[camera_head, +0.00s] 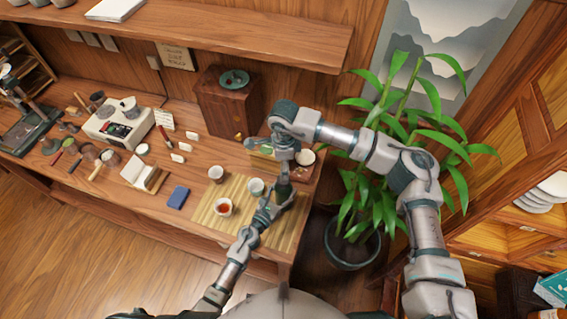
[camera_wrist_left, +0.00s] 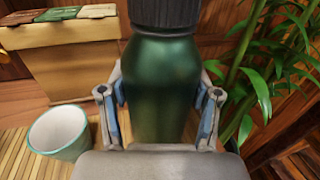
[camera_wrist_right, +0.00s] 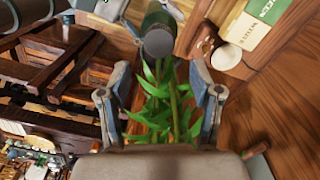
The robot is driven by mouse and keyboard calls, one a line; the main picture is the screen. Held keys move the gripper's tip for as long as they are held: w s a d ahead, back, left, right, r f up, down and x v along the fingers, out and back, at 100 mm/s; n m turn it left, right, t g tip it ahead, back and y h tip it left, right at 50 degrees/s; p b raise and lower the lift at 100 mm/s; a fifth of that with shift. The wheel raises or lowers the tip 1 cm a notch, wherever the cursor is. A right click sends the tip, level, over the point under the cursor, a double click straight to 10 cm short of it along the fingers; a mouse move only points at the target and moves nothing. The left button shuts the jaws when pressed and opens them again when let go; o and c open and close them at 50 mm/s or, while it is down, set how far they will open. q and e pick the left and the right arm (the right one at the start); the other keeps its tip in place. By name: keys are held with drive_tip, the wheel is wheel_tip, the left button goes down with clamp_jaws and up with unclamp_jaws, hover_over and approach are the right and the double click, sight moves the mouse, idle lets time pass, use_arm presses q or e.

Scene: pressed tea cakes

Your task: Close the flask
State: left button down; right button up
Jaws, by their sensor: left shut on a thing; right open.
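The dark green flask (camera_head: 283,187) stands over the bamboo mat at the table's right end; the head view shows little of it. In the left wrist view the flask (camera_wrist_left: 162,85) fills the middle, with a dark ribbed top (camera_wrist_left: 166,12) cut off by the frame edge. My left gripper (camera_wrist_left: 160,105) is shut around its body. My right gripper (camera_head: 284,152) is above the flask in the head view, open and with nothing between its fingers (camera_wrist_right: 160,88). The right wrist view shows the flask's round grey end (camera_wrist_right: 158,42) beyond the fingertips, apart from them.
A pale cup (camera_head: 256,186), a cup of red tea (camera_head: 223,206) and another cup (camera_head: 215,173) stand left of the flask. A box of labelled packets (camera_wrist_left: 70,45) stands behind. The bamboo mat (camera_head: 290,232) is bare in front. A potted plant (camera_head: 352,245) stands right of the table.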

hover_over(283, 193)
drive_tip(key=w, duration=0.3)
wheel_tip(283, 193, down, 8)
drive_tip(key=shift+s+r, duration=0.1)
drive_tip(key=shift+d, duration=0.1)
drive_tip(key=c, duration=1.2)
drive_tip(key=o, duration=1.4)
drive_tip(key=shift+c, duration=0.2)
